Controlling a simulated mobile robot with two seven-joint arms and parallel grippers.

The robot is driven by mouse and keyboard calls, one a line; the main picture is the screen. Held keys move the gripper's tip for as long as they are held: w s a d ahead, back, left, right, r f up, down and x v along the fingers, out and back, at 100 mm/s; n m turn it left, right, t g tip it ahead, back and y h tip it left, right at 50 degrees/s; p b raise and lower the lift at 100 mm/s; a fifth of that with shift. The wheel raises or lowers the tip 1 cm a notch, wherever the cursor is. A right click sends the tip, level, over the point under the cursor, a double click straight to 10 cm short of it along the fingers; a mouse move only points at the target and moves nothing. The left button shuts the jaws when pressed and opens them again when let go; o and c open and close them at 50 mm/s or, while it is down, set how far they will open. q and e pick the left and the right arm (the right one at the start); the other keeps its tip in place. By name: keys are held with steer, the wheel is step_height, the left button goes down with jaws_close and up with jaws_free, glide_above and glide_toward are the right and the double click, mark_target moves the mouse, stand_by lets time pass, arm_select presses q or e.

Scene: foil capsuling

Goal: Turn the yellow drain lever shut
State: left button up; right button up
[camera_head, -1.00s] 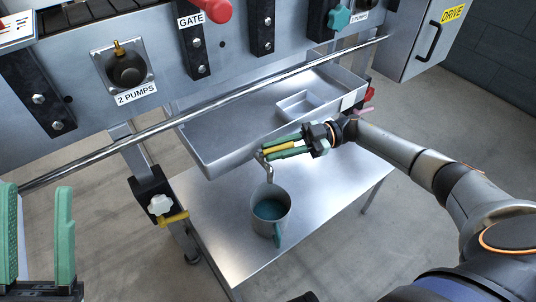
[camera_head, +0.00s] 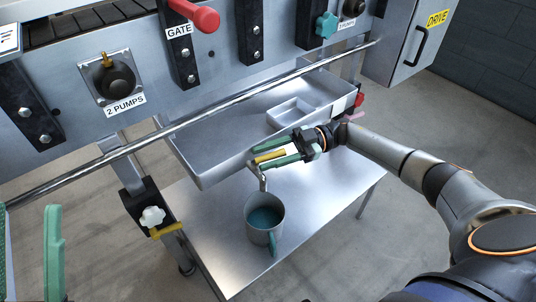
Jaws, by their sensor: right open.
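The yellow drain lever (camera_head: 269,156) sits at the front edge of the grey tray, above the bent metal drain spout (camera_head: 262,180). My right gripper (camera_head: 271,155) has green fingers spread on both sides of the lever, with visible gaps; it is around the lever, not clamped on it. The lever lies nearly sideways in the view, pointing towards the gripper palm. A grey mug (camera_head: 264,215) with a teal handle and teal contents stands under the spout. My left gripper (camera_head: 30,250) is open at the lower left edge, partly cut off and away from the lever.
The grey tray (camera_head: 205,165) is above a metal table (camera_head: 310,208). A long rail (camera_head: 215,112) crosses in front of the panel. A white knob with another yellow lever (camera_head: 166,230) is on the left leg. A red GATE handle (camera_head: 195,15) juts from the panel.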

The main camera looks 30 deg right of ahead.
steer(key=shift+f, duration=0.1)
steer(key=s+d+b, duration=0.1)
steer(key=d+b, duration=0.1)
steer(key=d, duration=1)
steer(key=shift+d, duration=0.25)
steer(key=shift+s, duration=0.1)
